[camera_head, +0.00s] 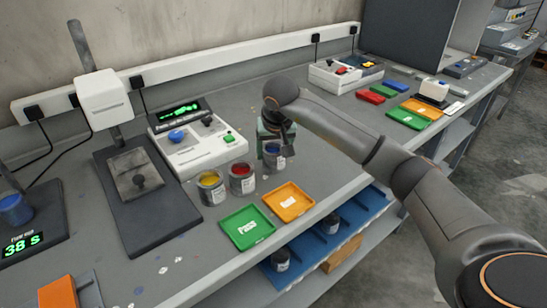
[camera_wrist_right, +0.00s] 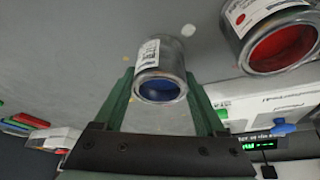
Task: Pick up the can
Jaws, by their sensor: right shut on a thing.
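The can (camera_head: 275,161) holds blue paint and has a white label. It is upright at the right end of a short row of paint cans on the bench. My right gripper (camera_head: 272,138) comes down over it from above and is shut on it, hiding part of its rim. In the right wrist view the can (camera_wrist_right: 160,62) sits between the two green fingers of my right gripper (camera_wrist_right: 160,78). I cannot tell whether its base touches the bench. My left gripper is not in view.
A can of red paint (camera_head: 242,179) stands close by on the left, with a yellow one (camera_head: 211,187) beyond it. Green (camera_head: 246,240) and orange (camera_head: 303,201) trays lie in front. A control box (camera_head: 196,146) stands behind. A blue shelf (camera_head: 345,229) with cans is below.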

